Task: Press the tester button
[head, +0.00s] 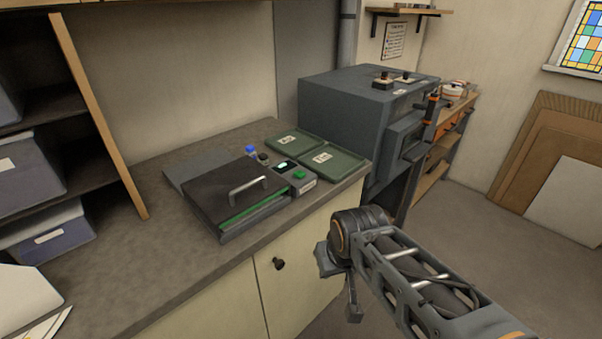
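The tester seems to be the flat box on the counter, with a dark lid (222,188), a metal handle (247,189) and a green strip along its front edge. A small grey control panel at its right end carries a green button (299,174) and a small lit display (282,165). My gripper (339,286) hangs in front of the counter, lower right of the panel and clear of the button. It is seen from behind the wrist, so its finger opening is unclear. Nothing shows in it.
Two green labelled trays (336,163) lie right behind the panel. A blue-topped item (251,149) and a dark one (263,158) stand by the lid's back corner. A grey kiln-like cabinet (345,105) stands beyond.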

